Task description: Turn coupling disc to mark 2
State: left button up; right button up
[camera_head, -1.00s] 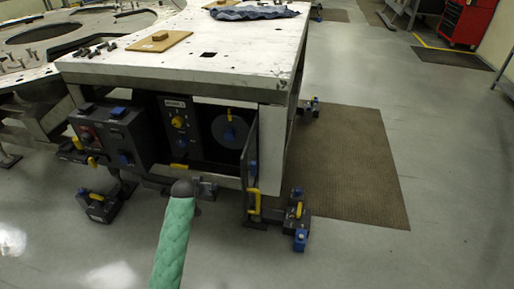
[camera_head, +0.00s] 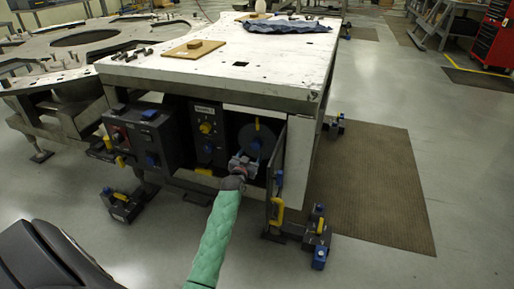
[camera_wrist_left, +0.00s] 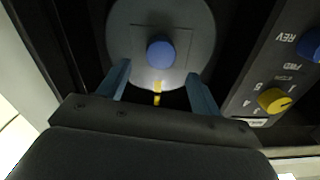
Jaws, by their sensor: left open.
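The coupling disc (camera_head: 257,138) is a grey round plate with a blue centre knob, set in a dark opening under the white table. It faces me in the left wrist view (camera_wrist_left: 125,40), with its blue knob (camera_wrist_left: 161,54) in the middle. A yellow mark on its rim lines up with a yellow mark on the housing (camera_wrist_left: 157,100). Mark numbers on the disc are not readable. My left gripper (camera_head: 243,165) is in front of the disc's lower part. Its two blue fingers (camera_wrist_left: 157,76) are apart and empty; contact with the disc cannot be told. My right gripper is not in view.
An open door (camera_head: 279,165) with a yellow handle stands just right of the disc. A control panel (camera_head: 207,135) with a yellow dial is left of it; dial markings show in the wrist view (camera_wrist_left: 274,99). A dark box (camera_head: 145,135) sits further left.

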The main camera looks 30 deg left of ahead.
aim_at(255, 146)
pick_arm(q)
jog(key=shift+x, duration=3.35)
jog(key=shift+c, duration=0.5)
jog(key=c, duration=1.3)
jog(key=shift+r+n, duration=0.1)
jog(key=shift+n, duration=0.2)
jog(key=shift+r+n+p, duration=0.1)
jog(key=shift+n+p, duration=0.8)
jog(key=shift+p, duration=0.15)
jog(key=shift+a+n+p, duration=0.1)
jog(key=shift+n+p, duration=0.45)
jog(key=shift+n, duration=1.05)
